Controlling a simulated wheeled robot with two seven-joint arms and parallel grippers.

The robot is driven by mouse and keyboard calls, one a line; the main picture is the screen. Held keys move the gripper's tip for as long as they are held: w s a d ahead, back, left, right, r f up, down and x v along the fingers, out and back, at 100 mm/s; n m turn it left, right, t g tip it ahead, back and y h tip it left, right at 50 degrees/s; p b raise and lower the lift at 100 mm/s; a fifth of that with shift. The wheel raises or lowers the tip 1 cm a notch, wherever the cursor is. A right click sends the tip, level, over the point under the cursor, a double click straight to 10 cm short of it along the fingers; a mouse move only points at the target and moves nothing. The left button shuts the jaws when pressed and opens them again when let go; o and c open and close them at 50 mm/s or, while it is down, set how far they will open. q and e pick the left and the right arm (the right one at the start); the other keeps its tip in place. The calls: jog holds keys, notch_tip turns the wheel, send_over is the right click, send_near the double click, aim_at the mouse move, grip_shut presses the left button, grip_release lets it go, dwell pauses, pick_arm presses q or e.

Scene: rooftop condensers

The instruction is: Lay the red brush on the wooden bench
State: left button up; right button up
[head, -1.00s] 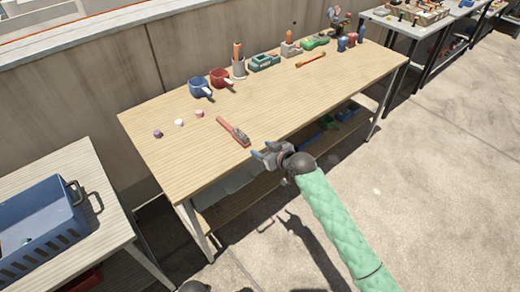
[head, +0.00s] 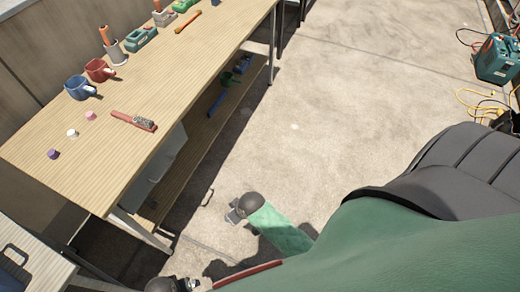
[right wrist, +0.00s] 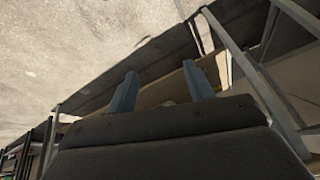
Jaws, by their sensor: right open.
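In the head view my left gripper (head: 192,284) is at the bottom edge, partly cut off. It appears shut on a long red thing with a pale end, which looks like a red brush (head: 250,274); part of it is hidden. The wooden bench (head: 85,150) runs from lower left to the top. A red-handled brush with a grey head (head: 133,121) lies on it near the front edge. My right gripper (head: 233,214) is open and empty, low in front of the bench. Its fingers (right wrist: 160,85) also show in the right wrist view.
A blue mug (head: 78,87), a red mug (head: 98,70) and small purple, white and pink pieces (head: 72,133) stand on the bench. Tools stand farther along. A lower shelf (head: 180,175) sits underneath. Green equipment and cables (head: 497,60) lie at right.

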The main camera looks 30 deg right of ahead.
jog(key=s+d+f+g+h, duration=0.1)
jog(key=s+f, duration=0.1)
jog(key=s, duration=0.4)
jog(key=s+d+f+m+g, duration=0.1)
jog(key=s+d+f, duration=0.1)
jog(key=s, duration=0.5)
jog(key=shift+s+f+g+h, duration=0.15)
jog(key=shift+f+g+h, duration=0.25)
jog(key=shift+f, duration=0.15)
jog(key=shift+d, duration=0.1)
